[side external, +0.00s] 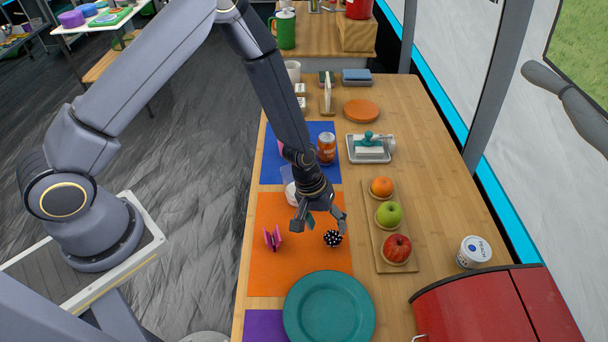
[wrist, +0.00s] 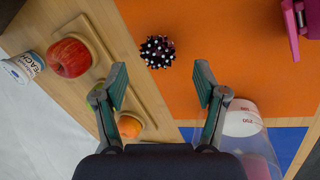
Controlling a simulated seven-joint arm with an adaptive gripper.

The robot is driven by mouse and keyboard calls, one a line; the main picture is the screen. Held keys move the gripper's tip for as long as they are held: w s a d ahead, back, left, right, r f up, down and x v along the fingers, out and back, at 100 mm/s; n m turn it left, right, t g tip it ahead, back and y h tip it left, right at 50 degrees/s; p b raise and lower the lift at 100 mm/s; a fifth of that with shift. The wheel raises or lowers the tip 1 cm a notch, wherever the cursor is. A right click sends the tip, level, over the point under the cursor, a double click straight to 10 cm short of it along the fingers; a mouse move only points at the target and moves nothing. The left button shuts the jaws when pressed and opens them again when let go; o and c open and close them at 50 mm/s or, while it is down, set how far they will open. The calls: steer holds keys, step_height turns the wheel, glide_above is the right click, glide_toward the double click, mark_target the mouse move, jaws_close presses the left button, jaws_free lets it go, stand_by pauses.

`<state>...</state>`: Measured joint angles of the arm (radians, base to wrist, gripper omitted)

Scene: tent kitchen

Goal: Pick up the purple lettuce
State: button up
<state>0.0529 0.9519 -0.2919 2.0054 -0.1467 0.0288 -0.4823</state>
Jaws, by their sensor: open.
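A small, round, dark purple-black thing with pale spots, the closest match I see for the purple lettuce (side external: 333,238), lies on the orange mat (side external: 280,279), near its right edge. It also shows in the wrist view (wrist: 157,51), centred ahead of the fingertips, with a bumpy surface. My gripper (side external: 322,220) is above the mat, just behind and above the dark thing. In the wrist view my gripper (wrist: 161,84) has its two green-padded fingers wide apart with nothing between them. It does not touch the dark thing.
A magenta object (side external: 273,238) stands on the mat to the left. A wooden board (side external: 396,262) with an apple (side external: 397,247), a green apple (side external: 389,213) and an orange (side external: 382,187) is on the right. A teal plate (side external: 329,310) lies in front. A clear measuring cup (wrist: 243,121) is close to my gripper.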

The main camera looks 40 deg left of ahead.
mark_target(331, 236)
steer(key=x, duration=0.5)
steer(key=shift+w+f, duration=0.2)
steer(key=shift+f, duration=0.15)
steer(key=shift+c, duration=0.3)
steer(key=c, duration=1.1)
steer(key=shift+r, duration=0.1)
